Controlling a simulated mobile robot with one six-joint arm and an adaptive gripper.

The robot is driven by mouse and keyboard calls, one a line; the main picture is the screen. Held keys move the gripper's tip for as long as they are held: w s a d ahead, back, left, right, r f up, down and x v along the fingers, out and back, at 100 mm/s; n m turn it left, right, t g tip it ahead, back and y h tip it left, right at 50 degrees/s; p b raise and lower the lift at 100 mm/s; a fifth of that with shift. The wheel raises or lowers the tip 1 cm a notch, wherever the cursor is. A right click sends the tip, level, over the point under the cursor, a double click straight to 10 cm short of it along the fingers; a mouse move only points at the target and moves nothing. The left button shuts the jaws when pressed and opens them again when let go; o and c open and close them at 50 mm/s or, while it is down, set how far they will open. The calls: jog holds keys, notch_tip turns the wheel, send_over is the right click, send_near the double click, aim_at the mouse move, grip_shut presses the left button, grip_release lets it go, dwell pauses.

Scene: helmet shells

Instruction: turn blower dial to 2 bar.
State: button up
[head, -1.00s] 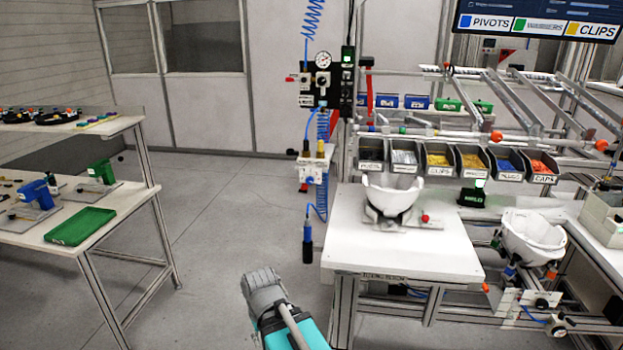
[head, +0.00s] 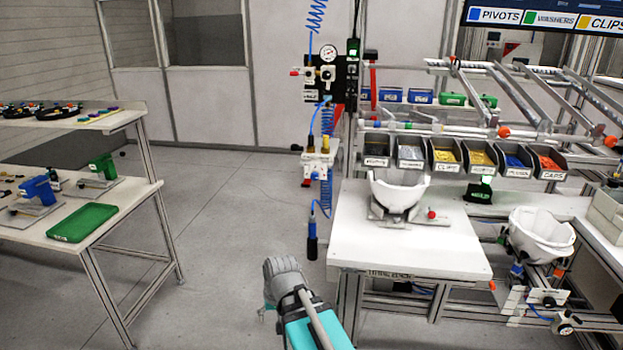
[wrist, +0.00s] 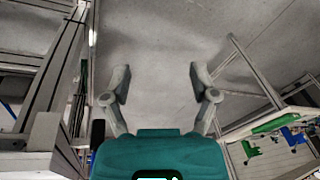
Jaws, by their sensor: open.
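A round pressure gauge (head: 328,54) with a white face sits on a dark panel (head: 322,80) on a post left of the workbench. A dial knob (head: 327,72) shows just below the gauge; its setting is too small to read. A white valve block (head: 318,165) with a yellow part hangs lower down, and a dark blower nozzle (head: 312,240) hangs below it. In the wrist view my gripper (wrist: 158,80) is open and empty, with bare floor between its fingers. In the head view my arm is low in front, well below and apart from the panel.
The white workbench (head: 400,250) holds a white helmet shell (head: 397,190) on a fixture. Bins (head: 445,155) line its back edge. A side table (head: 110,235) with a green tray (head: 82,223) stands at left. The floor between the tables is clear.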

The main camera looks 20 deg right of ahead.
jog(key=w+r+m+t+y, duration=0.2)
jog(key=w+r+m+t, duration=0.45)
jog(key=w, duration=0.35)
jog(key=w+r+m+t+y, duration=0.1)
jog(key=w+r+m+t, duration=0.45)
jog(key=w+m, duration=0.4)
jog(key=m+t+h, duration=0.1)
jog(key=m+h, duration=1.3)
jog(key=m, duration=1.1)
send_near(314, 177)
jog(key=v, duration=0.3)
jog(key=shift+s+a+f, duration=0.1)
jog(key=shift+s+a, duration=0.05)
jog(key=shift+a, duration=0.15)
jog(key=x, duration=1.4)
jog(key=shift+s+d, duration=0.1)
